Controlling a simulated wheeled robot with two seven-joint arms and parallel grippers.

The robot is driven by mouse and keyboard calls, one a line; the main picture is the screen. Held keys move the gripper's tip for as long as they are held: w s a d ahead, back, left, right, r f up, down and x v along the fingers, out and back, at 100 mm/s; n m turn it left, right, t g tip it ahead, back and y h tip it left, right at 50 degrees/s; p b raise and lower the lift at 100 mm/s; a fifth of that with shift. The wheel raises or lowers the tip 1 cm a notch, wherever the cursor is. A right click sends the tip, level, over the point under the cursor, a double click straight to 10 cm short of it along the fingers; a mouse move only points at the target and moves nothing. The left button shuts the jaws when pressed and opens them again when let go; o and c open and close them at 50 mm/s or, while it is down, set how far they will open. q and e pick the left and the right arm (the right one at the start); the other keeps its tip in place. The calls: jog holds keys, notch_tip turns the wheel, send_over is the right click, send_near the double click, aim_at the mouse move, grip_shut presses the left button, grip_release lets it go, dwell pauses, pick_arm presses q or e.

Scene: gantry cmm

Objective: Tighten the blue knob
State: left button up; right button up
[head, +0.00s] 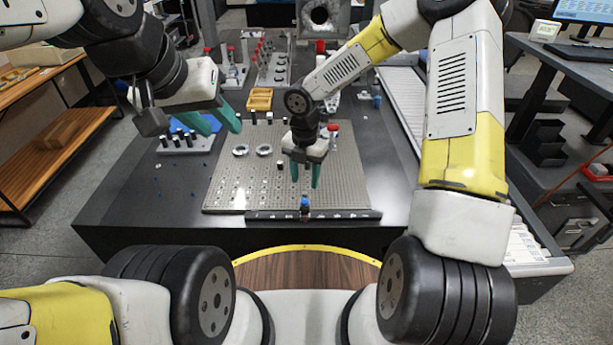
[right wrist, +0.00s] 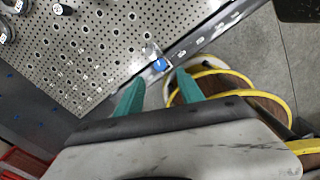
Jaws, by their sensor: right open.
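The blue knob (head: 304,202) sits at the front edge of the perforated plate, by the dark strip with pale marks. In the right wrist view the blue knob (right wrist: 160,65) shows beyond the fingertips, between their lines. My right gripper (head: 304,184) is open with green fingers pointing down, just behind and above the knob, apart from it as far as I can see. Its fingers also show in the right wrist view (right wrist: 158,80), with nothing between them. My left gripper (head: 222,124) is at the left above the table, its green fingers apart and empty.
The perforated plate (head: 225,185) carries two metal rings (head: 240,151) and several small black pegs. A rack with blue and black pieces (head: 184,140) stands at the left, and a yellow tray (head: 260,99) behind. The dark table's front strip (head: 150,235) is clear.

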aim_at(305, 200)
notch_tip(305, 200, down, 8)
jog(key=shift+r, duration=0.1)
dwell(0.4)
jog(key=shift+c, duration=0.3)
grip_shut()
